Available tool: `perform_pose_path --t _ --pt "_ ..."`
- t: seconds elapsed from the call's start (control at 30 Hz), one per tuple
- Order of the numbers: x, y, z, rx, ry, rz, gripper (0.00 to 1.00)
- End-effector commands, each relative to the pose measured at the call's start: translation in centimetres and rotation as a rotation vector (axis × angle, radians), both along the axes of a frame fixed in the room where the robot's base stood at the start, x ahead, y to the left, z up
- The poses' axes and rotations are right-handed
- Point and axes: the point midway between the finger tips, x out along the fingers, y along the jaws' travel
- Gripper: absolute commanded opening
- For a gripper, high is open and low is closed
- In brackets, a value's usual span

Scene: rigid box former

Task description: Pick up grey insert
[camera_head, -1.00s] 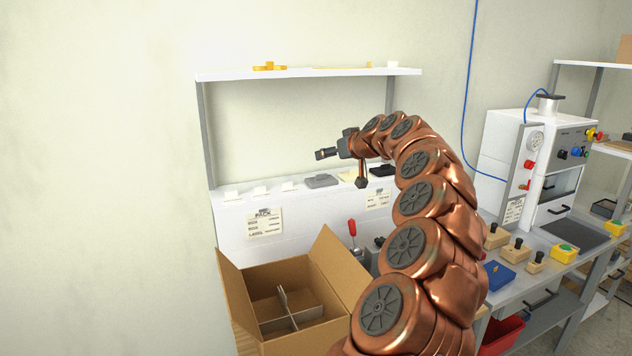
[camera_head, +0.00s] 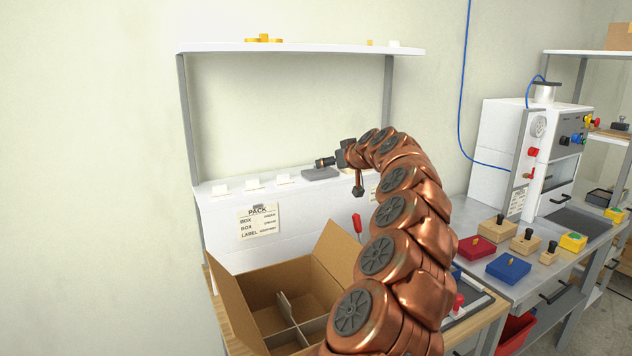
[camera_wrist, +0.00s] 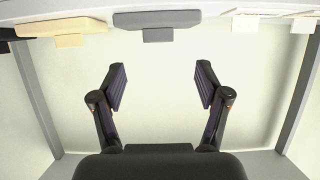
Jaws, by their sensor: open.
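The grey insert (camera_head: 320,174) is a flat grey piece lying on the top of the white ledge, between white pieces on its left and my wrist on its right. In the wrist view the grey insert (camera_wrist: 157,19) is at the top centre, beyond my fingertips and lined up near the gap between them. My gripper (camera_wrist: 162,85) is open with nothing between its fingers. In the head view my gripper (camera_head: 324,162) is above and close to the insert, apart from it as far as I can tell.
White pieces (camera_head: 252,184) stand in a row on the ledge. A cream piece (camera_wrist: 64,30) lies beside the grey insert. A shelf (camera_head: 290,47) with grey posts spans above. An open cardboard box (camera_head: 235,305) with dividers stands below. A bench with blocks is at right.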

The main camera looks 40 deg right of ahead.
Motion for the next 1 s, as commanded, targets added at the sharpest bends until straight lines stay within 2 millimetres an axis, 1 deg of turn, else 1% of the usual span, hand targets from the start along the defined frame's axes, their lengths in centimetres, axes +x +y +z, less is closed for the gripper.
perform_pose_path --t 0.17,0.4,0.57,0.77,1.0 --pt "0.6 -0.1 -0.3 -0.001 0.000 0.001 0.75" --pt "2.1 -0.5 -0.9 -0.001 0.001 0.003 0.75" --pt "2.6 -0.7 -1.2 0.000 0.001 0.001 0.75" --pt "3.5 -1.4 -1.5 -0.002 0.001 -0.002 0.75" --pt "4.9 -2.0 -2.5 0.000 0.002 -0.002 0.75"
